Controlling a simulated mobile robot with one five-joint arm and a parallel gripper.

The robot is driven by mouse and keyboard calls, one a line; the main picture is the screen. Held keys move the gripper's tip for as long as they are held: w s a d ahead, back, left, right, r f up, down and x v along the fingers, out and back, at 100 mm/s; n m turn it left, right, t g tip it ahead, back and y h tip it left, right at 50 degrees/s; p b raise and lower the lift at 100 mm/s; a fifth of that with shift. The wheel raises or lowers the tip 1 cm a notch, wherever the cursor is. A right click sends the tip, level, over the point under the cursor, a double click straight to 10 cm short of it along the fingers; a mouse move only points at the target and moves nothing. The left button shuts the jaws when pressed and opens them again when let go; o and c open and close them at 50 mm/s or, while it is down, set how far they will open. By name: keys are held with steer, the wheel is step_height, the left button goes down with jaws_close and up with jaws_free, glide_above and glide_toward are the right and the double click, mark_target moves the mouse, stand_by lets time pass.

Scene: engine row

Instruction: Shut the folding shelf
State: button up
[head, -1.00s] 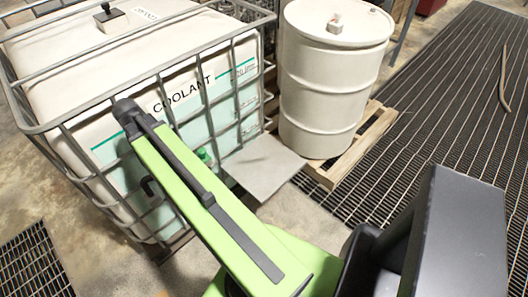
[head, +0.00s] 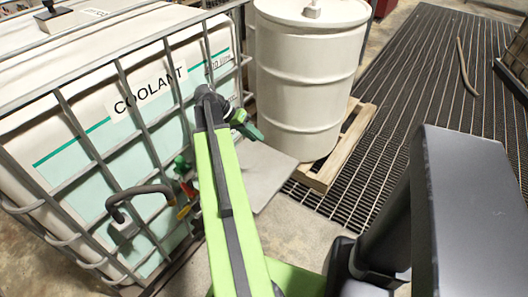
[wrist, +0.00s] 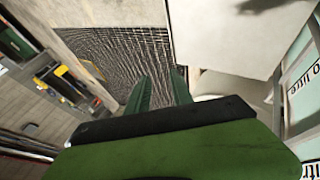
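The folding shelf is a pale grey flat plate (head: 262,172) in the head view. It stands out level beside the lower right corner of the coolant tank, in front of the white drum. My green gripper (head: 248,124) is above the shelf's far end, close to the tank cage and in front of the drum, apart from the plate as far as I can tell. In the wrist view its two green fingers (wrist: 160,84) are apart with nothing between them. My arm hides the shelf's left edge and its joint with the tank.
The caged coolant tank (head: 110,150) fills the left, with a hose (head: 135,190) and coloured valve handles on its front. The white drum (head: 308,80) stands on a wooden pallet (head: 335,160) behind the shelf. Dark floor grating (head: 430,100) at the right is mostly clear.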

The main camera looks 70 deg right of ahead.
steer(key=b+x, duration=0.3)
steer(key=x, duration=0.4)
steer(key=shift+b, duration=0.4)
jaws_close()
steer(key=shift+c, duration=2.4)
jaws_free()
steer(key=o, duration=0.5)
